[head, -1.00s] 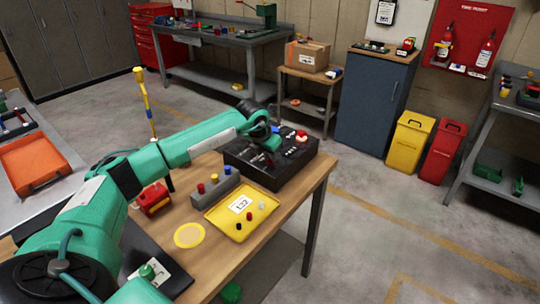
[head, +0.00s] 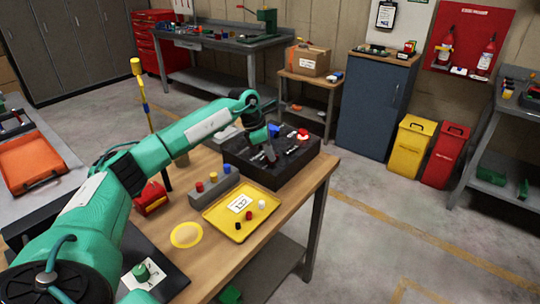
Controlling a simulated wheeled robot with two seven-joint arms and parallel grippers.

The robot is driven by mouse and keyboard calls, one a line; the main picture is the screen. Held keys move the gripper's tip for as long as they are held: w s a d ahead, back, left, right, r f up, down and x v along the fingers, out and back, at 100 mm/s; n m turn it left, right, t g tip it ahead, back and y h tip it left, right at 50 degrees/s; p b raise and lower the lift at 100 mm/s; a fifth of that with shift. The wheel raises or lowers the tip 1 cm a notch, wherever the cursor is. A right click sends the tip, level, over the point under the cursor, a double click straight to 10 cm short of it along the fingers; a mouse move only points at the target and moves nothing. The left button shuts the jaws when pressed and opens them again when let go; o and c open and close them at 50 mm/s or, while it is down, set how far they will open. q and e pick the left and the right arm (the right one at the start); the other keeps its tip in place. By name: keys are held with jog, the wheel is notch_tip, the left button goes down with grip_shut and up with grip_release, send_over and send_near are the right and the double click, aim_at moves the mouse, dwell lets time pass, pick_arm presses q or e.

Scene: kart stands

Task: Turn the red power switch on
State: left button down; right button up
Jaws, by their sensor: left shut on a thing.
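The black control box (head: 265,174) stands on the wooden table, with several small switches and knobs on its top panel. A red knob (head: 303,133) shows at the panel's far right, apart from the gripper. My right gripper is out of view.
A yellow tray (head: 214,220) with small coloured pieces and a grey block (head: 213,190) with coloured buttons stand in front of the box. A red object (head: 151,199) lies to their left. The wooden table's (head: 290,213) right front area is bare.

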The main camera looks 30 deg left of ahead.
pick_arm(q)
jog(key=m+g, duration=0.1)
jog(key=m, duration=0.2)
jog(key=shift+w+b, duration=0.1)
jog(key=shift+b, duration=0.3)
jog(key=shift+a+m+g+h, duration=0.1)
jog(key=shift+m+g+h, duration=0.2)
jog(key=shift+m, duration=0.5)
jog(key=shift+w+m+g+b, duration=0.1)
jog(key=shift+m+g+b, duration=0.25)
jog(key=shift+m, duration=0.45)
jog(key=shift+m+g+b, duration=0.3)
jog(key=shift+m+g, duration=0.15)
jog(key=shift+m, duration=0.65)
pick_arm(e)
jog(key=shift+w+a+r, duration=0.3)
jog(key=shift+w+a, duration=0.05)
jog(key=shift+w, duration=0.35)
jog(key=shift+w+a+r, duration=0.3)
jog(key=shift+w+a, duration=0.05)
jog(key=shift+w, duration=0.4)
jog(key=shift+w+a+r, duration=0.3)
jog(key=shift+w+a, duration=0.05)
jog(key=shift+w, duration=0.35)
pick_arm(q)
jog(key=shift+r, duration=0.1)
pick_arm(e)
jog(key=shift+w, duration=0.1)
